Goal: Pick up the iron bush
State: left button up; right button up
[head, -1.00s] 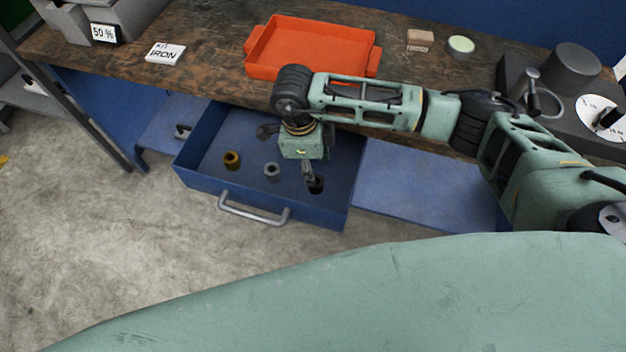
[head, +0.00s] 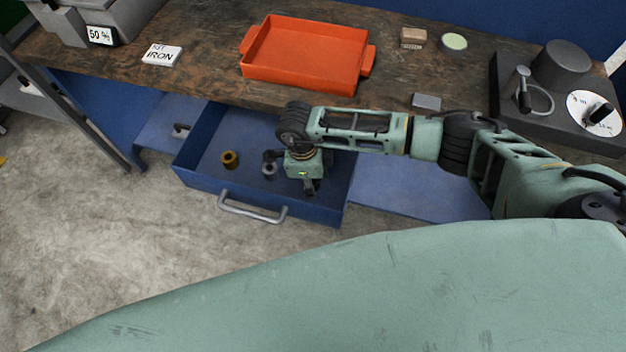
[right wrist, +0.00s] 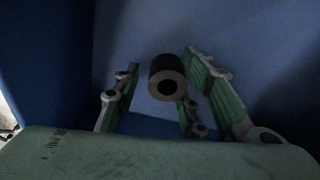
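The blue drawer (head: 203,138) is open below the bench. In the head view it holds a brass-coloured bush (head: 229,160) and a grey bush (head: 269,169). My right gripper (head: 293,177) is pointing down into the drawer, to the right of the grey bush. In the right wrist view a dark grey bush (right wrist: 166,78) with a round hole lies between the spread fingers of my right gripper (right wrist: 160,98), with gaps on both sides. My left gripper is not in view.
On the bench (head: 205,72) stand an orange tray (head: 305,80), a card reading "KIT IRON" (head: 162,54), a small grey block (head: 426,102) and a dark device with a dial (head: 530,113). The drawer walls close in around the gripper.

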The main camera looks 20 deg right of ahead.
grip_shut()
